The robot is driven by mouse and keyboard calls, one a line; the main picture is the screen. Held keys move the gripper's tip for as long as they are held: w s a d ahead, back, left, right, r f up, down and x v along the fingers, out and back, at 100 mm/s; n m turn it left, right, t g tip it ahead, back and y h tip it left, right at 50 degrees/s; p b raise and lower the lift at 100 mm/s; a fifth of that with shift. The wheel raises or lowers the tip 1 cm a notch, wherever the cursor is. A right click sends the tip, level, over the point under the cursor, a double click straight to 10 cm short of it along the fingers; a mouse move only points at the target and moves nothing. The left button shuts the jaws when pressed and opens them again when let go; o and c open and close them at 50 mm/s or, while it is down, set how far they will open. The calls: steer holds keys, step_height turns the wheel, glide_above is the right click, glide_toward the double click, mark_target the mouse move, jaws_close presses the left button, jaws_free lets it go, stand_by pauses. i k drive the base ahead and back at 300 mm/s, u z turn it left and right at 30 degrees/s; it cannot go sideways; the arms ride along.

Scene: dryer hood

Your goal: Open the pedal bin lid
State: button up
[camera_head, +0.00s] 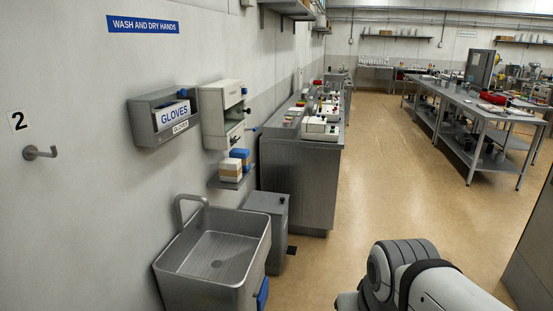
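The pedal bin (275,238) is a tall grey box on the floor, behind and right of the sink, close to the wall. Its flat lid (266,202) appears shut. A dark pedal (291,250) sticks out low on its right side. Part of the bin's lower body is hidden by the sink. Part of my arm shows at the bottom right, apart from the bin. My gripper is not in the picture.
A metal sink (172,268) with a tap stands in front of the bin. A grey counter with devices (305,185) stands just behind it. Above are a small shelf (232,180) and a glove dispenser (145,122). The floor (375,190) to the right is clear.

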mark_target(274, 203)
steer(key=z, duration=0.2)
steer(key=i, duration=3.75)
steer(key=u, duration=0.4)
